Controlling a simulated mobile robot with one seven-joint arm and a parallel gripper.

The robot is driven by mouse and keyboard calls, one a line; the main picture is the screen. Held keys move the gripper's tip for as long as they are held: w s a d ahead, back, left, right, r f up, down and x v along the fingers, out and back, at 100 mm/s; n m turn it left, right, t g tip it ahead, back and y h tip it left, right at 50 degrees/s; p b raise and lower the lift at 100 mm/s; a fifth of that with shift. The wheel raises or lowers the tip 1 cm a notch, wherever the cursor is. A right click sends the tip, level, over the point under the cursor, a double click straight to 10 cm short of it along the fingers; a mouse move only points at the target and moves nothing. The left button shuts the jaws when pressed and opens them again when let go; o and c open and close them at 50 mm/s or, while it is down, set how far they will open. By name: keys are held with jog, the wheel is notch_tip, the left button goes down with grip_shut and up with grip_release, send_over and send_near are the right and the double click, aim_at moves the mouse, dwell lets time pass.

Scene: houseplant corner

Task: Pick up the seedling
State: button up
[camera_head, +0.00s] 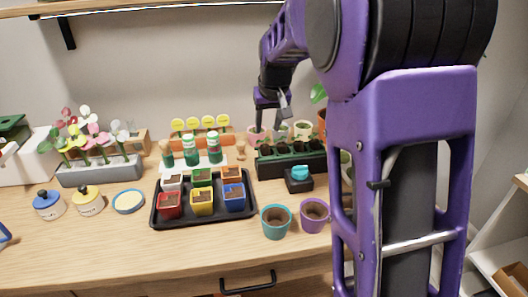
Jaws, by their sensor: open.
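My gripper (272,112) hangs at the back right of the bench, above and in front of the back row of small pots. Its jaws are open and I see nothing between them. A dark green planter box (291,167) with several round cells stands below and to the right of it. Small pots with green growth, such as a pale pot (303,130), stand behind the box. A green leaf (318,93) rises at the right, partly hidden by my arm. I cannot tell which small plant is the seedling.
A black tray (205,219) holds several coloured soil pots. A teal pot (276,222) and a purple pot (314,214) stand at the front right. A planter of flowers (100,172) and lidded jars are at left. The bench's front strip is clear.

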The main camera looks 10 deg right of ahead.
aim_at(265, 146)
jog(key=b+x, duration=0.1)
jog(key=x, duration=0.8)
jog(key=shift+w+f, duration=0.25)
jog(key=shift+w, duration=0.05)
grip_shut()
